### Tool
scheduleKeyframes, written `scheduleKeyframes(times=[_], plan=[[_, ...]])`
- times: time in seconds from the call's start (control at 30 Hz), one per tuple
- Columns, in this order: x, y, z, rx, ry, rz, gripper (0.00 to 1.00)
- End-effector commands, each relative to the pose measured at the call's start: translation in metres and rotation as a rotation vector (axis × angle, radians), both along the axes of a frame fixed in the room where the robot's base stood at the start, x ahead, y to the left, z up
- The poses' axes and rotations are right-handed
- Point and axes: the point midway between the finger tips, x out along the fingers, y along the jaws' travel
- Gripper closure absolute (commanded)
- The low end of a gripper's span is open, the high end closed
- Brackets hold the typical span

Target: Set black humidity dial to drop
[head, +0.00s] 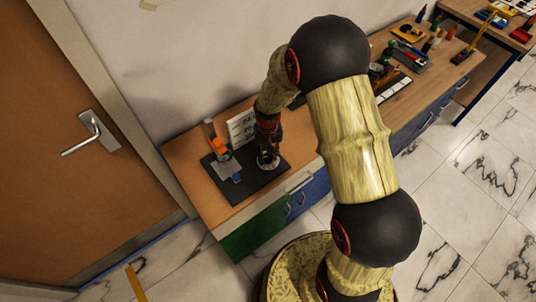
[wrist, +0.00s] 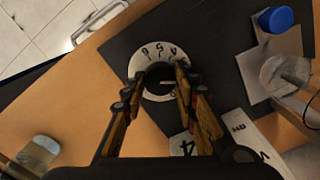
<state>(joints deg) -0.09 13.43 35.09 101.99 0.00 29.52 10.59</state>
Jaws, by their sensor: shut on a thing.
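The humidity dial shows in the wrist view as a white ring (wrist: 146,56) with dark marks around a dark centre, lying on a black mat (wrist: 105,45). I cannot make out a drop mark. My gripper (wrist: 157,78) is over the dial from above, its two fingers shut on the dark knob (wrist: 160,86) in the middle. The fingers and palm hide the near part of the ring. In the head view, my gripper (head: 268,145) points down onto the dial (head: 268,161) at the right of the mat.
A grey plate (wrist: 257,72) with a blue cap (wrist: 276,19) and a clear rounded piece lies right of the dial in the wrist view. White lettered cards (wrist: 243,133) stand close by. In the head view, an orange-topped piece (head: 219,147) stands left of the dial.

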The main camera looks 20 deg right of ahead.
Motion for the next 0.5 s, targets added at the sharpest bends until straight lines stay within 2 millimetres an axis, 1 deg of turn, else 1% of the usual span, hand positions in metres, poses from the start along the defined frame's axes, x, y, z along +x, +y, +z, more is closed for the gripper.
scheduleKeyframes(times=[0.5], plan=[[0.0013,0.0001,0.0012,0.0,-0.003,0.488,0.96]])
